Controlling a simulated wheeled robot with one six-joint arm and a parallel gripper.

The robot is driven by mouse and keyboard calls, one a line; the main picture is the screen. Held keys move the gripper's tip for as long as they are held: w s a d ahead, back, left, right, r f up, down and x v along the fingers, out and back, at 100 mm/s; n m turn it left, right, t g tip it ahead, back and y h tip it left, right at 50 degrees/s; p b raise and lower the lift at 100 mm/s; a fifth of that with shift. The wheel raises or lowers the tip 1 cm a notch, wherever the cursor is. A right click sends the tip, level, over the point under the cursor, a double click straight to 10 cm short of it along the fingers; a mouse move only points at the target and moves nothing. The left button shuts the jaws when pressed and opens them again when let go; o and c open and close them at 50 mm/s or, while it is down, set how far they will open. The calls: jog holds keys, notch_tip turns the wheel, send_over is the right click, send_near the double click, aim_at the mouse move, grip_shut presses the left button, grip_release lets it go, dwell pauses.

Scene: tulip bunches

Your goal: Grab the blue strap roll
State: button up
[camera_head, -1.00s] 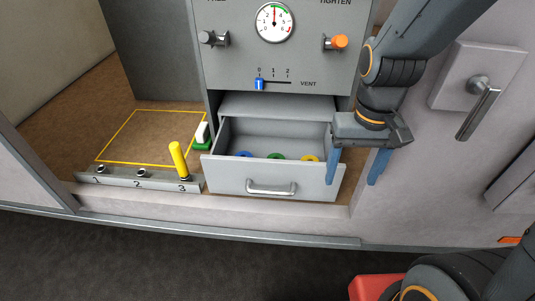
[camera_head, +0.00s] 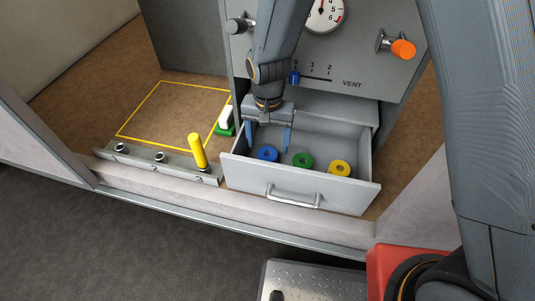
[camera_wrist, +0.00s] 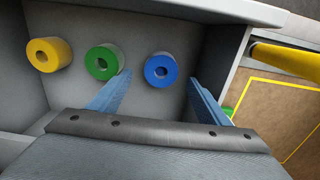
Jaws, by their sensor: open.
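The blue strap roll (camera_head: 267,153) lies in the open drawer (camera_head: 352,192), at its left end. In the wrist view the blue roll (camera_wrist: 161,68) shows its round hole and lies ahead of the space between my fingertips. My gripper (camera_head: 268,146) is open and empty, with its two blue fingers reaching into the drawer above the roll. In the wrist view my gripper (camera_wrist: 160,84) has one finger on each side of the blue roll's line, apart from it.
A green roll (camera_head: 302,160) and a yellow roll (camera_head: 340,168) lie to the right in the drawer. The drawer handle (camera_head: 293,199) faces front. A yellow lever (camera_head: 197,150) and a white-and-green switch (camera_head: 226,120) stand left of the drawer. The cabinet panel is behind.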

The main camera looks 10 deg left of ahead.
aim_at(267, 154)
jog(key=shift+s+a+f+p, duration=0.1)
jog(key=shift+f+p, duration=0.2)
jog(key=shift+f, duration=1.3)
jog(key=shift+a+f+p, duration=0.1)
jog(key=shift+f+p, duration=0.2)
jog(key=shift+f, duration=1.25)
jog(key=shift+c, duration=0.3)
jog(key=c, duration=1.2)
jog(key=shift+r, duration=0.2)
